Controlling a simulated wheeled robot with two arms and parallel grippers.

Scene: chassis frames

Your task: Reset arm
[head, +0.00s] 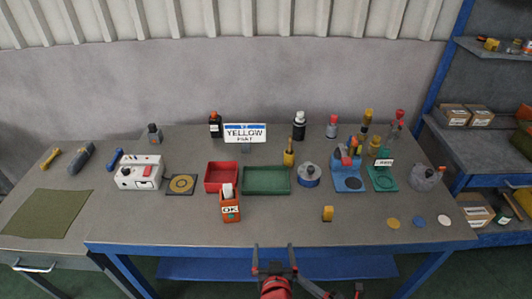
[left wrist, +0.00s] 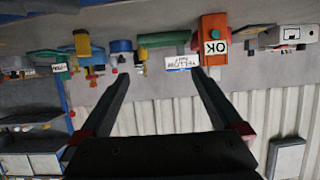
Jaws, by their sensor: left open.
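My left gripper (head: 274,249) is at the bottom middle of the head view, in front of the table's (head: 200,233) near edge. Its two fingers are spread with nothing between them. In the left wrist view, which shows the scene upside down, the fingers (left wrist: 160,74) are also wide apart and empty. It touches no object. Part of what looks like my right gripper (head: 335,291) shows at the bottom edge of the head view, mostly cut off; its jaw opening is unclear.
An orange OK box (head: 230,212), a red tray (head: 221,166), a green tray (head: 267,192) and a yellow block (head: 327,214) stand on the table. A YELLOW MAT sign (head: 245,133) stands behind. Blue shelving (head: 480,180) is at right. The table's front middle is clear.

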